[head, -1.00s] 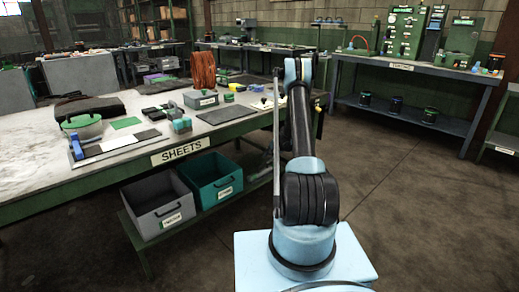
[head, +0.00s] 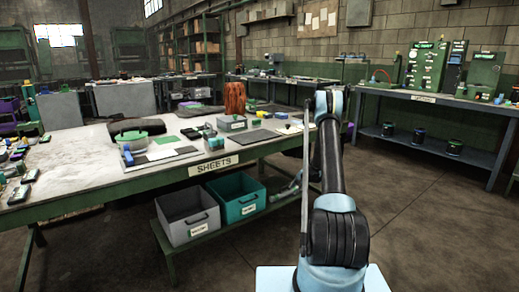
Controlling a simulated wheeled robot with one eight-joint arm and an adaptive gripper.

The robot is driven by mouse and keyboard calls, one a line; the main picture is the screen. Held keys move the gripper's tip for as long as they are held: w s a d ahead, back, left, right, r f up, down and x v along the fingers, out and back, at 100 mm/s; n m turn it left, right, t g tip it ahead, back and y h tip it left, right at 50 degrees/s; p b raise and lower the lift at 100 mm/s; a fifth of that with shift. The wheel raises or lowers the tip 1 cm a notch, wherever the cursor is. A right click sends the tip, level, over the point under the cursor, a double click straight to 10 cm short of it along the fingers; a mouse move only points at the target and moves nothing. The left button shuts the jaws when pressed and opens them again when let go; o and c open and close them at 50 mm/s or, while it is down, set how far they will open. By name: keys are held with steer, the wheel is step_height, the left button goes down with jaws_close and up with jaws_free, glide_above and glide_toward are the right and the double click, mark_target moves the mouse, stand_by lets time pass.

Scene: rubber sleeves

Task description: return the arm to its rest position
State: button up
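My arm (head: 332,170) stands in the head view at the right of centre, raised from my pale blue base, with its upper bend beside the right end of the SHEETS table (head: 140,182). My gripper is not visible; the far end of the arm is hidden behind its own links. I cannot tell from this view whether it holds anything.
On the table are a green-lidded bowl (head: 133,142), a dark folded sheet (head: 137,125), an orange-red roll (head: 235,98) and small boxes. A grey bin (head: 188,214) and a teal bin (head: 237,195) sit on the lower shelf. Floor at right (head: 430,220) is clear.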

steer(key=s+a+r+n, duration=0.1)
steer(key=s+r, duration=0.2)
steer(key=r, duration=0.4)
steer(key=s+a+r+n+g+h, duration=0.1)
steer(key=s+r, duration=0.3)
steer(key=r, duration=0.3)
steer(key=s+a+r+n, duration=0.1)
steer(key=s+a+r, duration=0.15)
steer(key=r, duration=0.35)
steer(key=s+r+n, duration=0.3)
steer(key=s+r, duration=1)
steer(key=s, duration=0.5)
steer(key=s+a+r+n+g+h, duration=0.1)
steer(key=s+r, duration=0.1)
steer(key=s, duration=0.9)
steer(key=s+r+n+g+h, duration=0.1)
steer(key=s+r, duration=0.1)
steer(key=s, duration=0.8)
steer(key=s+d+f+n+h, duration=0.1)
steer(key=s+f+n, duration=0.2)
steer(key=s, duration=1.5)
steer(key=s+x, duration=0.1)
steer(key=x, duration=0.3)
steer(key=shift+d+f, duration=0.2)
steer(key=shift+w, duration=0.2)
steer(key=shift+w+f, duration=0.2)
steer(key=shift+w, duration=0.15)
